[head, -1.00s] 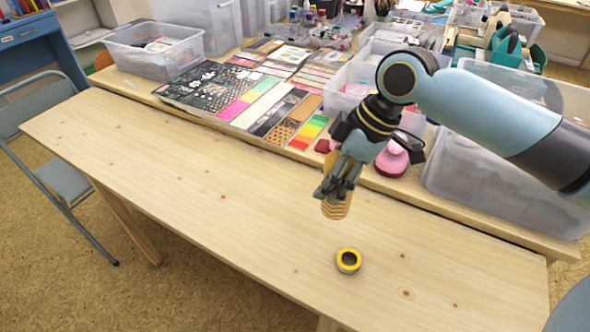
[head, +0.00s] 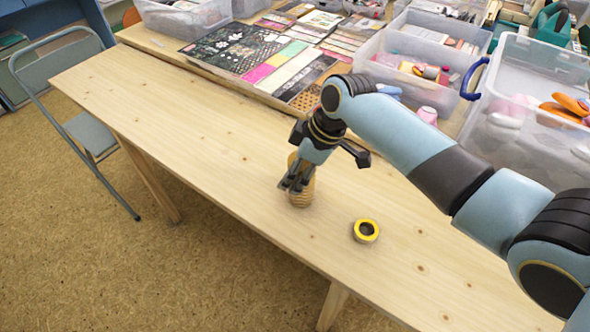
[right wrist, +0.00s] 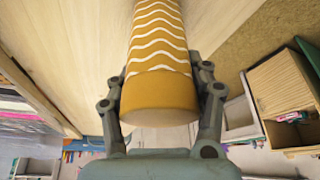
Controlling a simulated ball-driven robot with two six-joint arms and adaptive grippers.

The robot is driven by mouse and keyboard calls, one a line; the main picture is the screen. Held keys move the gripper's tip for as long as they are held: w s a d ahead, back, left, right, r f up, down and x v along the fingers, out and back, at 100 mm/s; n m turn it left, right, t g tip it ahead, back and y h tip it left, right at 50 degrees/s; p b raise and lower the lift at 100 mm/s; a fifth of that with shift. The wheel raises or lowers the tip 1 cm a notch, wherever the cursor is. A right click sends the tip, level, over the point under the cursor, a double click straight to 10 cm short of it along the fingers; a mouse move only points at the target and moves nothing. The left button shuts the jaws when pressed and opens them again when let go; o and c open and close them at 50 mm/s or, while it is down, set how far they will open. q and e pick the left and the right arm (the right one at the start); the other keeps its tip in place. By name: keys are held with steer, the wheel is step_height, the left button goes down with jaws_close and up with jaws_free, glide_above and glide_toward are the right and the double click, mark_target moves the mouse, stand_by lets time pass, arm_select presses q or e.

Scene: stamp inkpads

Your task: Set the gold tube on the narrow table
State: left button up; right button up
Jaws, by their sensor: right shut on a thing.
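The gold tube (head: 302,196), ringed with white wavy lines, stands roughly upright over the narrow table (head: 190,115), a long pale wooden top. My right gripper (head: 295,183) is shut on the tube, with its fingers on either side. In the right wrist view the tube (right wrist: 158,88) lies between the two fingers of the right gripper (right wrist: 160,88). Its lower end is at or just above the tabletop; I cannot tell if it touches. My left gripper is not in view.
A yellow-and-black tape roll (head: 366,231) lies on the narrow table, right of the tube. Behind is another table with printed sheets (head: 235,50) and clear bins (head: 535,95). A grey chair (head: 75,95) stands at the left. The table's left part is clear.

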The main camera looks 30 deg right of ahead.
steer(key=shift+f, duration=0.1)
steer(key=o, duration=1.2)
steer(key=p+v, duration=0.1)
steer(key=v, duration=1.1)
steer(key=shift+s, duration=0.1)
